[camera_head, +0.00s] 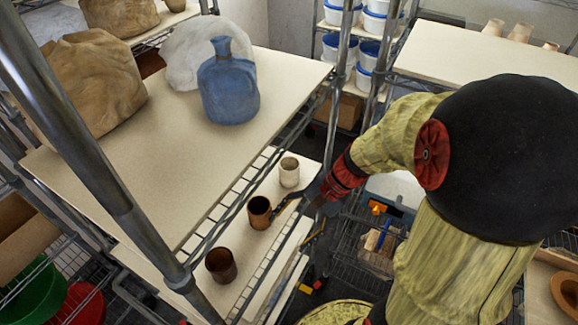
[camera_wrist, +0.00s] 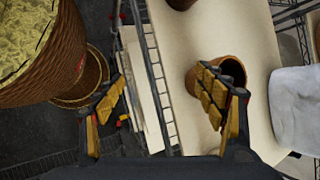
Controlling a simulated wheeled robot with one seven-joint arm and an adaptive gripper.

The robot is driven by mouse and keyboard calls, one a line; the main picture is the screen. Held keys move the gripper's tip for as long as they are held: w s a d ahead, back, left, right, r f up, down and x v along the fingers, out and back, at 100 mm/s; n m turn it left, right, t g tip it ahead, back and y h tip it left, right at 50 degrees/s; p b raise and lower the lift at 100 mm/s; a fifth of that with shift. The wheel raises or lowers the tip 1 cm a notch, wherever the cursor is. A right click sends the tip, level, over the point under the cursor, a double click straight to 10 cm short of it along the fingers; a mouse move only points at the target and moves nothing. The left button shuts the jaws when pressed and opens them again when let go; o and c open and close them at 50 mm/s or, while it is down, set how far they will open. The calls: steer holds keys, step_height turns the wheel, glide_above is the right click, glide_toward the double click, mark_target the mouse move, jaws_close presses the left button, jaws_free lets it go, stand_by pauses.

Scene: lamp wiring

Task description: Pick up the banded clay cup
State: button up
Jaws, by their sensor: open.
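Three cups stand on the lower shelf: a pale one (camera_head: 289,173), a brown one (camera_head: 259,212) in the middle and a darker brown one (camera_head: 221,266) nearest the front. I cannot clearly make out which is banded. My gripper (camera_head: 302,222) is open and empty to the right of the middle brown cup, with one finger close to it. In the wrist view a brown cup (camera_wrist: 233,70) is upright, partly hidden behind my right finger and not between the fingers. My gripper (camera_wrist: 163,88) spans the shelf edge there. Contact cannot be told.
The upper shelf (camera_head: 150,165) overhangs the lower one and holds a blue bottle (camera_head: 228,92), a white lump (camera_head: 195,50) and a brown lump (camera_head: 85,85). Metal posts (camera_head: 340,85) and the wire shelf edge (camera_wrist: 158,90) are close to my arm. A wire basket (camera_head: 375,255) stands right.

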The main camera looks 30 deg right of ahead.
steer(key=w+d+m+t+y+p, duration=0.3)
steer(key=w+m, duration=0.2)
steer(key=m, duration=0.1)
steer(key=m+t+h+p, duration=0.2)
steer(key=m+t+p, duration=0.1)
steer(key=m+t, duration=0.55)
glide_toward(297, 172)
steer(key=shift+m+g, duration=0.55)
steer(key=shift+m, duration=0.4)
steer(key=x, duration=0.5)
steer(key=shift+w+f, duration=0.3)
steer(key=shift+f, duration=0.05)
steer(key=shift+w+d, duration=0.1)
steer(key=shift+w, duration=0.55)
steer(key=p+x, duration=0.1)
steer(key=x, duration=0.6)
steer(key=shift+r, duration=0.15)
steer(key=shift+s, duration=0.1)
steer(key=shift+c, duration=0.7)
